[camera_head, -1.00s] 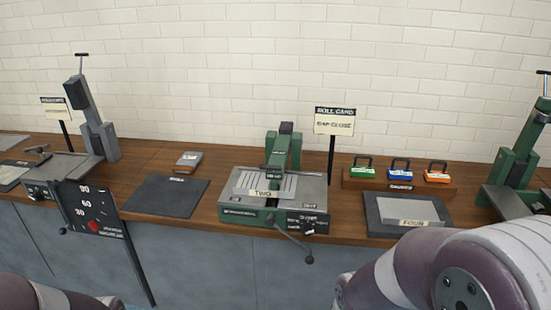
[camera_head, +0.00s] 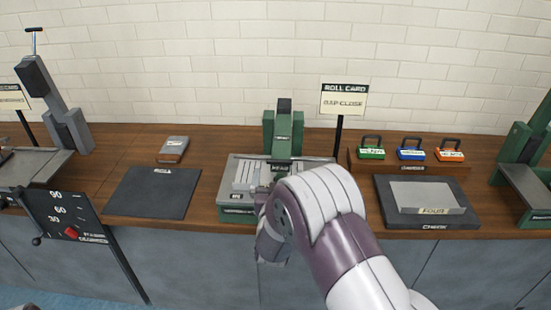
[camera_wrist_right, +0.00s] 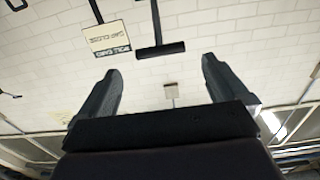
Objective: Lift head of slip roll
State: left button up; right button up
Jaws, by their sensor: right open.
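The slip roll (camera_head: 284,130) is the green and grey machine at the middle of the bench, beside the ROLL CARD sign. Its upright green head with a black top stands at the back of the grey bed (camera_head: 312,165). My right arm covers the front right of the machine. My right gripper (camera_wrist_right: 158,85) is open and empty in the right wrist view. A dark T-shaped bar (camera_wrist_right: 160,49) shows beyond and between its fingers, apart from them. In the head view the fingers are hard to make out. My left gripper is not in view.
The ROLL CARD sign (camera_head: 344,98) stands right of the machine. Three coloured padlock-like blocks (camera_head: 411,153) sit on a wooden rack. A dark mat (camera_head: 153,192) lies left. A grey plate marked FOUR (camera_head: 427,197) lies right. Similar machines stand at left (camera_head: 62,110) and right.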

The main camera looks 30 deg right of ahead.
aim_at(279, 163)
jog(key=x, duration=0.6)
jog(key=shift+f+p, duration=0.1)
jog(key=shift+p, duration=0.2)
jog(key=shift+w+d, duration=0.25)
jog(key=shift+w, duration=0.35)
